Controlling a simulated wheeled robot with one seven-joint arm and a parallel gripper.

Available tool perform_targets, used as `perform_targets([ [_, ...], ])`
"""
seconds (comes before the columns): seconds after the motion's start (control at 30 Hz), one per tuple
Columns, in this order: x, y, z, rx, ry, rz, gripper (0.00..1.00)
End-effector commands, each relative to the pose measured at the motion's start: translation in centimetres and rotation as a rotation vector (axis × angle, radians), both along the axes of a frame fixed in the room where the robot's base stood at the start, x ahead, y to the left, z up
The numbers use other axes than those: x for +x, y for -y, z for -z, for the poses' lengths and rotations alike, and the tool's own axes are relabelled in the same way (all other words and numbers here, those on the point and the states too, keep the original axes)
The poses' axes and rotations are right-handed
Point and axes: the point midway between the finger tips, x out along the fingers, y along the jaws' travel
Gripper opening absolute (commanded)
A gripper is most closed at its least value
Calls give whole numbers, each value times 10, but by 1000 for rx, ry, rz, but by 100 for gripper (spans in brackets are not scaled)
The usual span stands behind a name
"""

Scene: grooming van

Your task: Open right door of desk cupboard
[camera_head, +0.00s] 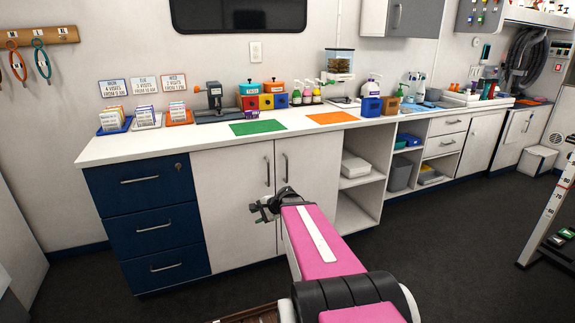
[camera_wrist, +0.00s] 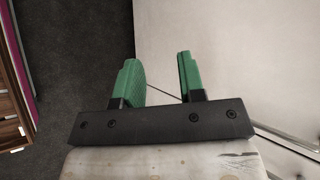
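The desk cupboard has two white doors under the counter, and both look shut. The right door (camera_head: 318,165) has a vertical metal handle (camera_head: 285,168) near its left edge. The left door (camera_head: 225,185) has its own handle (camera_head: 267,171) near the seam. My gripper (camera_head: 258,208) is in front of the doors, below the handles, and looks apart from them. My pink arm hides the lower part of the right door. In the wrist view the green fingers (camera_wrist: 160,72) are apart with nothing held between them. A pale flat surface lies beyond them.
Dark blue drawers (camera_head: 150,225) stand left of the cupboard, and open shelves (camera_head: 358,205) stand to its right. The white counter (camera_head: 190,143) above holds mats, bottles and card holders. Dark floor (camera_head: 430,260) is clear at the right, up to a white frame (camera_head: 548,215).

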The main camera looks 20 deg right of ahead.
Motion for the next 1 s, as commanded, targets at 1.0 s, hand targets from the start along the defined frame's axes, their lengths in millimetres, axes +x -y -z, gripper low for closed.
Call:
perform_targets([
  [1.0, 124, 222, -108, 1304, -1, 945, 36],
])
